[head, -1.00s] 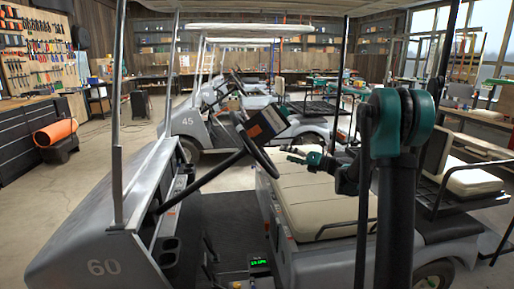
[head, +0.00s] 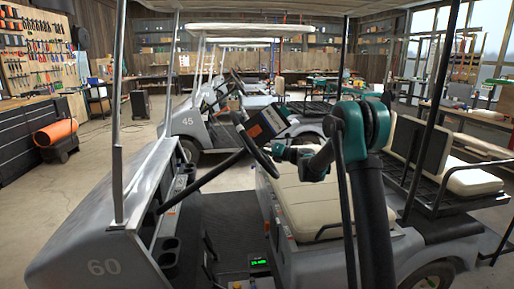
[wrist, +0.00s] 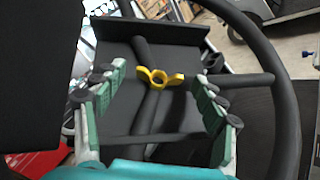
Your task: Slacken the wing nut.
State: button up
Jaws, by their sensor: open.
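The yellow wing nut (wrist: 160,77) shows in the wrist view, on the dark column between the steering wheel's spokes. It has two wings, spread left and right, and a ring-like middle. My gripper (wrist: 160,88) is open, with one green-padded finger on each side of the wing nut in the picture. The fingers look apart from it. In the head view my gripper is at the steering wheel (head: 262,152), partly hidden by the arm and wheel. The wing nut cannot be made out there.
The steering wheel rim (wrist: 285,95) curves close along the right of my gripper. A dark box with an orange stripe (head: 266,125) stands by the wheel. The cream seat (head: 312,205) lies below my arm. Cart 60's grey front (head: 100,240) is at left.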

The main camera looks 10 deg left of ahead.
jog(key=shift+w+a, duration=0.1)
jog(key=shift+a, duration=0.1)
jog(key=c, duration=1.2)
jog(key=shift+o, duration=0.2)
